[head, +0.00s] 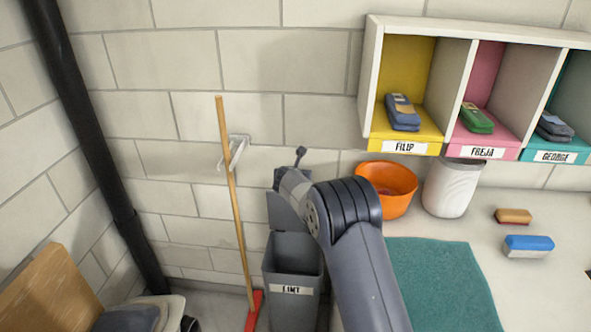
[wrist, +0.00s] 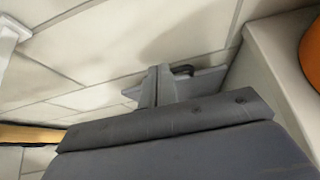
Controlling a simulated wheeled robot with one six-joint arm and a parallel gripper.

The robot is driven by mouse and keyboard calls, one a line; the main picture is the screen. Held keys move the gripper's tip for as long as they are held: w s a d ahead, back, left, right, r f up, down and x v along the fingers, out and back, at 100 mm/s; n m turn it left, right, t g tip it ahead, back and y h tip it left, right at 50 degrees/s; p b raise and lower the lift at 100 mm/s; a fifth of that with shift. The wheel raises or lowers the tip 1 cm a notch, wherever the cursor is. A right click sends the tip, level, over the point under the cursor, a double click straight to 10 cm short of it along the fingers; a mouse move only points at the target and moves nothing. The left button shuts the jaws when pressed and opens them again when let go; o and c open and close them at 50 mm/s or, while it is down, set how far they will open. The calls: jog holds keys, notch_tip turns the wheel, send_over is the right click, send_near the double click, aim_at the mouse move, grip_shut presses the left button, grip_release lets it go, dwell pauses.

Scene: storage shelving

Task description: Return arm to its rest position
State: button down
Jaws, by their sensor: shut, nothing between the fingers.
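My arm rises from the bottom middle of the head view and bends at a dark ribbed joint. Its far end points up and left, in front of the wall and above the grey bin. My gripper (wrist: 157,86) shows in the wrist view as two narrow grey fingers close together past a wide grey body. It is shut and holds nothing. In the head view the fingers cannot be made out clearly.
The grey bin (head: 292,284), labelled LINT, stands below my arm's end. A broom (head: 236,205) leans by a white wall bracket. Right are an orange bowl (head: 398,205), white container (head: 452,190), teal mat (head: 440,285) and cubbies (head: 404,147) holding folded items. Open wall lies upper left.

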jog(key=shift+w+r, duration=0.1)
jog(key=shift+r, duration=0.7)
jog(key=shift+f, duration=0.1)
